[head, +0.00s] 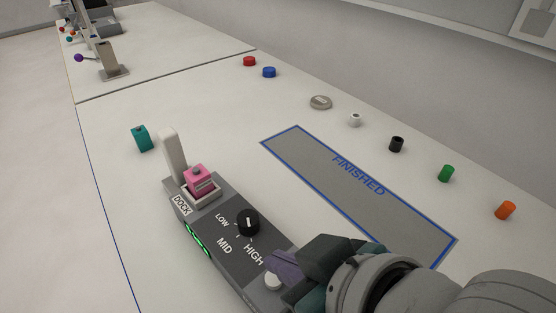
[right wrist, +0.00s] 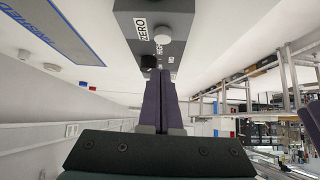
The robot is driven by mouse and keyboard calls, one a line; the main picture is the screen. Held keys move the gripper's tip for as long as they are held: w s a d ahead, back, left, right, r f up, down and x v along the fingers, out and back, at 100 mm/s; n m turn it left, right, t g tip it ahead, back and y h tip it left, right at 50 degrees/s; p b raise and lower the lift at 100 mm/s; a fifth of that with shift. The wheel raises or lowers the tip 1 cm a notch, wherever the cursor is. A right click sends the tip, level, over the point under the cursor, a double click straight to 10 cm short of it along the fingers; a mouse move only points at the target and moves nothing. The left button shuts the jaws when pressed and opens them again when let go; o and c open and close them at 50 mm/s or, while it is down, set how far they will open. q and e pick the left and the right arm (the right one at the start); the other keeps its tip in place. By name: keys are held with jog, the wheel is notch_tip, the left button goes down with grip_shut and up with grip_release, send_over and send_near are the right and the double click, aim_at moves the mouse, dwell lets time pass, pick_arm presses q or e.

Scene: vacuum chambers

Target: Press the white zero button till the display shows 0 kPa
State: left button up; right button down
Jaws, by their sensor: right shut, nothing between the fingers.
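The white zero button (head: 273,281) is a round cap at the near end of the grey control box (head: 215,208). It also shows in the right wrist view (right wrist: 164,34) beside the ZERO label. The purple fingers of my right gripper (head: 283,264) are shut and empty. They are close to the button; in the wrist view their tips (right wrist: 160,74) show below it with a gap in the picture. Contact is not visible. The green lit display (head: 198,240) is on the box's side, too slanted to read.
A black knob (head: 248,223) with LOW, MID and HIGH marks sits on the box. A pink block (head: 200,178) sits in the dock beside a pale upright post (head: 173,154). The FINISHED area (head: 345,185) is empty. Several small coloured caps stand along the back.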

aim_at(274, 280)
jog(key=shift+f+b, duration=0.4)
jog(key=shift+f, duration=1.6)
